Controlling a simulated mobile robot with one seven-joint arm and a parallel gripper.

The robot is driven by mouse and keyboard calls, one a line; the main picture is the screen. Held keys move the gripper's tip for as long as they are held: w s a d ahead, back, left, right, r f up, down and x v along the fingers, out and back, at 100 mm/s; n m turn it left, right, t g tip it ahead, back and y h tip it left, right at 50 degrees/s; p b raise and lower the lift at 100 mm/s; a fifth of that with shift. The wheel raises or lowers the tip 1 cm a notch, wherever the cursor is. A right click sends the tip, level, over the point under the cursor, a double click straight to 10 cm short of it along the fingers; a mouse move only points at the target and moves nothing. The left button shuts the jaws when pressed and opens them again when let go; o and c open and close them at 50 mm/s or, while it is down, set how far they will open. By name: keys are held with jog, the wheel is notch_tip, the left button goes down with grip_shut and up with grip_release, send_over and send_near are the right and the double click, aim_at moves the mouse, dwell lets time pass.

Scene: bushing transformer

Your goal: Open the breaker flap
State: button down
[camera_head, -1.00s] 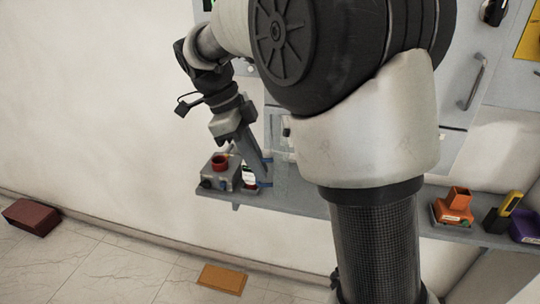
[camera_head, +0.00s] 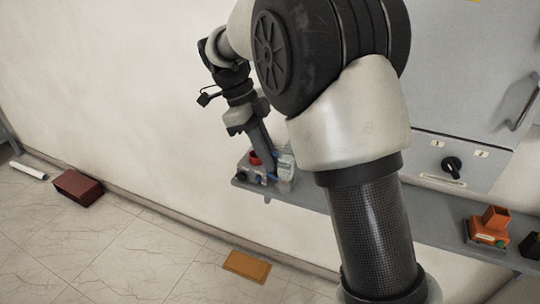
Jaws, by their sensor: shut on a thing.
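A clear, see-through piece that looks like the breaker flap (camera_head: 287,162) shows at the left end of the grey shelf, just right of my fingers. My gripper (camera_head: 269,170) points down there, its fingers close together at the flap's left edge. It appears shut on the flap, though the contact is small and partly hidden. The breaker behind the flap cannot be made out. My large arm links cover much of the panel in the middle of the view.
A grey box with a red top (camera_head: 254,158) stands close left of my fingers on the shelf (camera_head: 440,205). An orange device (camera_head: 488,228) stands farther right. A black knob (camera_head: 452,164) and a handle (camera_head: 521,103) are on the panel. A dark red box (camera_head: 78,187) and an orange plate (camera_head: 247,266) lie on the floor.

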jog(key=shift+r, duration=0.1)
jog(key=c, duration=1.9)
grip_release()
jog(key=shift+d, duration=0.1)
jog(key=p+v, duration=0.3)
jog(key=v, duration=1.4)
jog(key=shift+r, duration=0.15)
